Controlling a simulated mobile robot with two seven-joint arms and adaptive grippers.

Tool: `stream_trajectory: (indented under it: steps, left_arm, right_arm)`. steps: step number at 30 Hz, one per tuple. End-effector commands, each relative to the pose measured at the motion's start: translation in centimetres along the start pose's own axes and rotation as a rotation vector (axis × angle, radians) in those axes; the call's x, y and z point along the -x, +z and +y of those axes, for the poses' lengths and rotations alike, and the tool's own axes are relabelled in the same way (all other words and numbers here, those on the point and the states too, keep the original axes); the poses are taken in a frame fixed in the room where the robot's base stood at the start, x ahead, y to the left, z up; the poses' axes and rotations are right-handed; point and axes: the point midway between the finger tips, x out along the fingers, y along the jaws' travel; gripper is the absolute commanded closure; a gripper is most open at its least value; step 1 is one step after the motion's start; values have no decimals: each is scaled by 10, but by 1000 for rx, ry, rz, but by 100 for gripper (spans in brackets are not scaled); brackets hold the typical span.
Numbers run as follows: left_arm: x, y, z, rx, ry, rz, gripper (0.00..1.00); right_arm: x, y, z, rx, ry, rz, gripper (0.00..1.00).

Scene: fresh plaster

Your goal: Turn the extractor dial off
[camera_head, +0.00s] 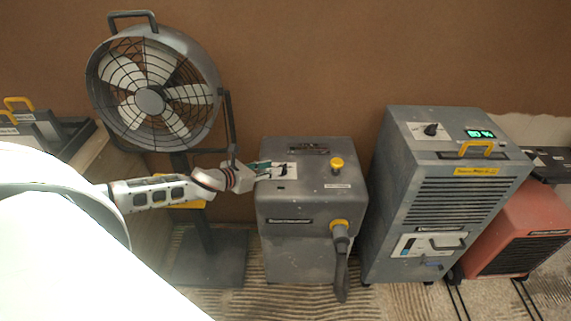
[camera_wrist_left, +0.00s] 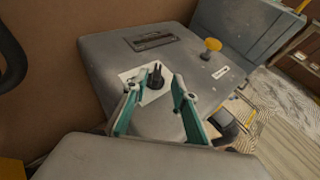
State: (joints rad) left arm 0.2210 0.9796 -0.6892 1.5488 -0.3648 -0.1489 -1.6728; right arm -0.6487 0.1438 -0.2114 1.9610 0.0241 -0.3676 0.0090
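The extractor (camera_head: 305,205) is a scuffed grey box in the middle of the head view; I take it for the extractor, as its label is too small to read. Its black dial (camera_wrist_left: 156,76) stands on a white plate (camera_wrist_left: 133,75) on the top face, clear in the left wrist view. My left gripper (camera_head: 272,169) is over the left part of that top in the head view, partly hiding the plate. In the left wrist view its two teal fingers (camera_wrist_left: 160,88) are apart, either side of the dial's line; I cannot tell whether they touch it. My right gripper is out of view.
A yellow knob (camera_head: 337,163) sits on the same top, right of the plate. A hose (camera_head: 341,265) hangs from the front. A fan (camera_head: 150,100) stands left. A grey unit (camera_head: 440,210) with its own black dial (camera_head: 431,130) and a red heater (camera_head: 520,235) stand right.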

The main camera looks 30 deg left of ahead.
Motion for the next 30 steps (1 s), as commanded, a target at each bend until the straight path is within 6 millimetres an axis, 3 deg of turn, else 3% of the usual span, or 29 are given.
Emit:
stream_trajectory:
  steps: [5,18,30]
  left_arm:
    - [-10,1,5,-25,-3,1,73]
    - [-68,0,4,-21,-2,1,73]
    - [-78,0,4,-22,-3,3,73]
  right_arm:
    - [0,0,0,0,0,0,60]
    - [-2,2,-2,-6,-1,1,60]
    - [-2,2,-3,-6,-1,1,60]
